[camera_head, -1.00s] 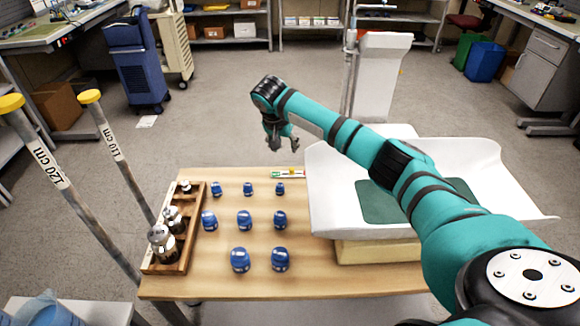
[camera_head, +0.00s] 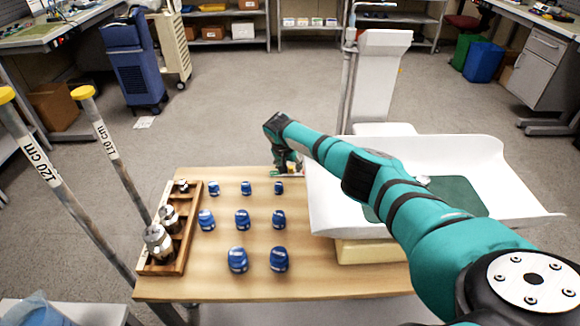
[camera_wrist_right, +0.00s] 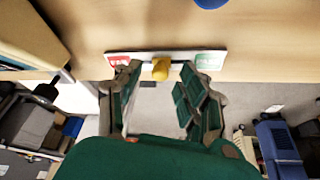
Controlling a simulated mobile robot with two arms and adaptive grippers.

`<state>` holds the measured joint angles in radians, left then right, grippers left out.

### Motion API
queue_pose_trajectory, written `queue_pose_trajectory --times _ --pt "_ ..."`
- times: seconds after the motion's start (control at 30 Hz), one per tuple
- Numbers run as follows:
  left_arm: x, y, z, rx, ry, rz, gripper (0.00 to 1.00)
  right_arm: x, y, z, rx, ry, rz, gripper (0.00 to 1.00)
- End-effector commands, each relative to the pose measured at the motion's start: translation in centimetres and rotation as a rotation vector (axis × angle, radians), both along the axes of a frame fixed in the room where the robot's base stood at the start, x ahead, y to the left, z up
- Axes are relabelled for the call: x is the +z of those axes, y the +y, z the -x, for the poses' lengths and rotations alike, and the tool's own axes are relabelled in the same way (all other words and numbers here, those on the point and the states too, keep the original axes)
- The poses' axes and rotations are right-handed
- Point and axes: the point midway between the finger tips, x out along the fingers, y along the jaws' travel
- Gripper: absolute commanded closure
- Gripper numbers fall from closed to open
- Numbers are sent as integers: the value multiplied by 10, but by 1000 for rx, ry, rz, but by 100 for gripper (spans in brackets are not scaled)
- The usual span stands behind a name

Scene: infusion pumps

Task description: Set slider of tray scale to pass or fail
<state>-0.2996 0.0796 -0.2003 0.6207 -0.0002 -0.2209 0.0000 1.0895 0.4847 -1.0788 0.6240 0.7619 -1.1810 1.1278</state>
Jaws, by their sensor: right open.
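The slider is a small white strip (camera_wrist_right: 185,59) on the table's far edge. In the right wrist view it has a red label at its left end, a green label at its right end and a yellow knob (camera_wrist_right: 160,69) near the middle. My right gripper (camera_wrist_right: 158,93) is open, its fingers on either side of the knob and apart from it. In the head view my right gripper (camera_head: 288,167) is down at the strip and hides part of it. The tray scale (camera_head: 325,203) has a white curved tray with a green mat. My left gripper is out of view.
Several blue weights (camera_head: 242,219) stand on the wooden table (camera_head: 215,276). A wooden rack (camera_head: 188,232) with metal weights is at the table's left edge. Two measuring poles (camera_head: 108,150) stand left of it. The scale's tray is close beside my right arm.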

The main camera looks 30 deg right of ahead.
Motion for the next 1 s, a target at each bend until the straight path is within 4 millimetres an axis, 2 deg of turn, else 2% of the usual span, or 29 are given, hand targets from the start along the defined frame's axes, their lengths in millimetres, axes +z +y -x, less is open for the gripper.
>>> queue_pose_trajectory --times 0.13,0.17,0.47,0.83,1.0 --pt "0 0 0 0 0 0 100 0 0 0 0 0 0 60" --pt "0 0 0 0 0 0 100 0 0 0 0 0 0 62" --pt "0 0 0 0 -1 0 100 1 0 0 0 0 0 100" --pt "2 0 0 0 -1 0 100 1 -1 1 0 1 1 100" --pt "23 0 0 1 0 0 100 5 -19 12 -4 4 -2 100"
